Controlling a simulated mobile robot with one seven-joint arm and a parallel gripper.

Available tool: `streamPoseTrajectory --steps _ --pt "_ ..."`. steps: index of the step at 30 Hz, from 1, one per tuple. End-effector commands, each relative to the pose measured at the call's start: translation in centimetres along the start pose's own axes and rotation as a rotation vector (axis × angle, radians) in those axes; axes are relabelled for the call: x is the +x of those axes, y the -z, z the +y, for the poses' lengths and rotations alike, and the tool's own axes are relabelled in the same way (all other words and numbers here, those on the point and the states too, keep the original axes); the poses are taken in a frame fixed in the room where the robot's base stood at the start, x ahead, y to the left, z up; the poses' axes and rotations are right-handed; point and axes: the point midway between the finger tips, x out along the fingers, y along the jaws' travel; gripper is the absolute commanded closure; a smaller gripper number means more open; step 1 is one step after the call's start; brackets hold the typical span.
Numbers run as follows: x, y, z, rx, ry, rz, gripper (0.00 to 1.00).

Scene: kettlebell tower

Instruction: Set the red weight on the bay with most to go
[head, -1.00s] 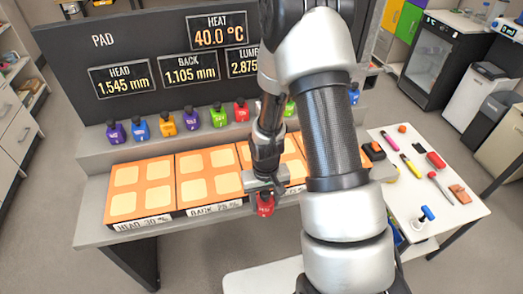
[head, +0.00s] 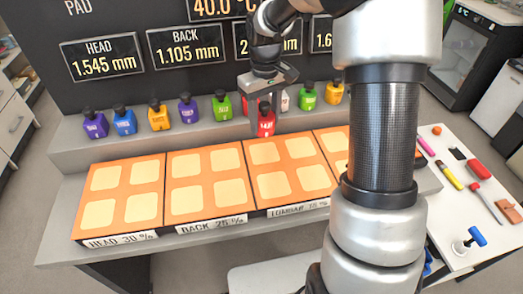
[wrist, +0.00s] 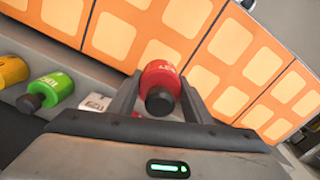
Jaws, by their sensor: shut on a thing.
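My gripper (head: 266,98) is shut on a red weight (head: 266,124) with a dark knob. It holds the weight at the far edge of the lumbar bay, near the step. In the wrist view the red weight (wrist: 163,65) sits between the fingers, with orange bays beyond. The head bay (head: 127,191) reads 30 %, the back bay (head: 210,183) 25 %, the lumbar bay (head: 292,166) about 15 %. A fourth bay (head: 333,140) is partly hidden by my arm. The panel shows HEAD 1.545 mm and BACK 1.105 mm; the other readings are partly covered. All visible bays are bare.
Several coloured weights stand on the step (head: 75,150) behind the bays, including a green weight (head: 222,106) close beside my gripper. Another red patch shows behind the gripper. A white side table (head: 462,200) with tools is at right. The space above the bays is clear.

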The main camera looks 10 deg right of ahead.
Motion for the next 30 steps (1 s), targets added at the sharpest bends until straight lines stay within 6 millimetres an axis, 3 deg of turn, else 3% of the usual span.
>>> streamPoseTrajectory --steps 4,12,20,27,30 --pt "0.7 0.1 0.1 -0.010 -0.002 0.001 1.00" --pt "4.7 0.1 0.1 -0.011 -0.001 0.000 1.00" --pt "6.1 0.2 0.1 -0.010 -0.002 0.002 1.00" --pt "9.0 0.2 0.1 -0.011 -0.002 0.001 1.00" --pt "9.4 0.2 0.1 -0.011 -0.002 0.002 1.00"
